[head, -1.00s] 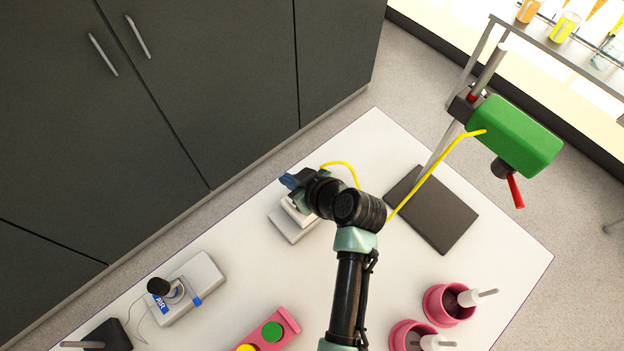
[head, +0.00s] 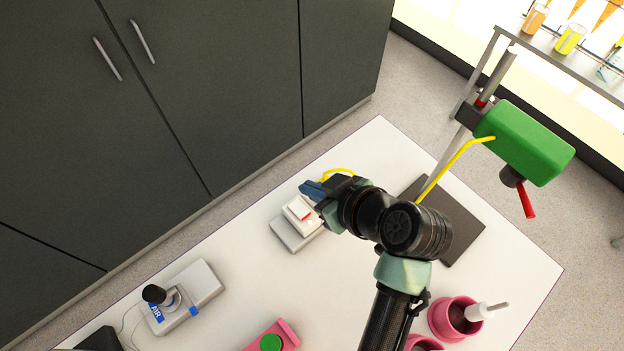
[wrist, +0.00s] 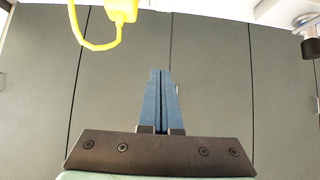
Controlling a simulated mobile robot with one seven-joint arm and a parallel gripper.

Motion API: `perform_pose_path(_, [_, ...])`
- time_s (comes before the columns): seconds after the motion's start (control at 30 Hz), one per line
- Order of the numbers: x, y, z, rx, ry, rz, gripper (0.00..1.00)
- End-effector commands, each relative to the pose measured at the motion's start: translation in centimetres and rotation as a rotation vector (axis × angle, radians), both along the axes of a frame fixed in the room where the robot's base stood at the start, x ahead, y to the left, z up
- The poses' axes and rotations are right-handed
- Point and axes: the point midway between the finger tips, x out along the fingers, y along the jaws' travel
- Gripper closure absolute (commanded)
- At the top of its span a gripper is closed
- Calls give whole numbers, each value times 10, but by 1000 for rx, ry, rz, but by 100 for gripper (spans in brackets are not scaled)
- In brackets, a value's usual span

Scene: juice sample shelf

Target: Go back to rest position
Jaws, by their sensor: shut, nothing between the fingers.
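My gripper (head: 314,190) is raised over the white table (head: 235,240), near its back edge. Its blue fingers are pressed together with nothing between them, which also shows in the wrist view (wrist: 161,92). Just below and beside the fingers in the head view is a small grey-white box with a red-marked switch (head: 297,228). I cannot tell the exact height of the gripper above it. My arm comes in from the lower right and hides part of the table.
A green stirrer motor (head: 525,142) hangs on a stand over a dark base plate (head: 462,225) at the right. Pink holders (head: 452,318) and a white device (head: 195,290) stand nearer. Dark cabinets (head: 230,80) line the back. A yellow cable (wrist: 88,42) hangs nearby.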

Motion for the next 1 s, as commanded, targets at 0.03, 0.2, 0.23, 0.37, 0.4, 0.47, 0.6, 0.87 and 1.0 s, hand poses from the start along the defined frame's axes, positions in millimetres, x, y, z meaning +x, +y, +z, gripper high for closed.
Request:
perform_pose_path(0.03, [0, 0, 0, 0, 0, 0, 100])
perform_pose_path(0.2, [0, 0, 0, 0, 0, 0, 100])
perform_pose_path(0.23, [0, 0, 0, 0, 0, 0, 100])
perform_pose_path(0.37, [11, -2, 12, -13, -37, -29, 100])
perform_pose_path(0.4, [20, -3, 24, -23, -68, -52, 100])
perform_pose_path(0.47, [37, -6, 49, -37, -136, -104, 100])
perform_pose_path(0.6, [77, -10, 141, -41, -379, -261, 100])
perform_pose_path(0.87, [76, 2, 339, 120, -905, -465, 100])
perform_pose_path(1.0, [36, 12, 430, 263, -1169, -507, 100])
